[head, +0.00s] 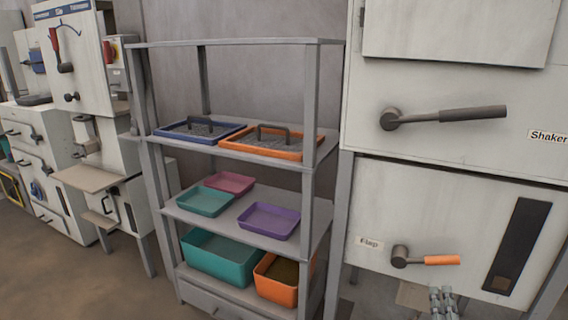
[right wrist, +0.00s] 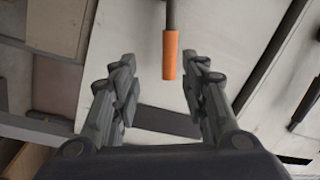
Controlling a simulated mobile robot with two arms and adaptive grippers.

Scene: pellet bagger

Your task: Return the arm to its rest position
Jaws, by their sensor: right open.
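My right gripper (head: 441,302) shows at the bottom of the head view, below the orange-gripped flap handle (head: 441,260). In the right wrist view my right gripper (right wrist: 165,92) is open, with its two fingers spread apart and nothing held between them. The orange handle grip (right wrist: 170,56) shows beyond the fingertips, between them in the picture, and looks free of both fingers. My left gripper is not in the head view.
The white cabinet (head: 376,202) with the flap and a dark shaker lever (head: 450,116) stands at right. A grey shelf rack (head: 326,170) in the middle holds trays and bins. Another machine (head: 75,60) stands at left. Open floor (head: 90,280) lies at lower left.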

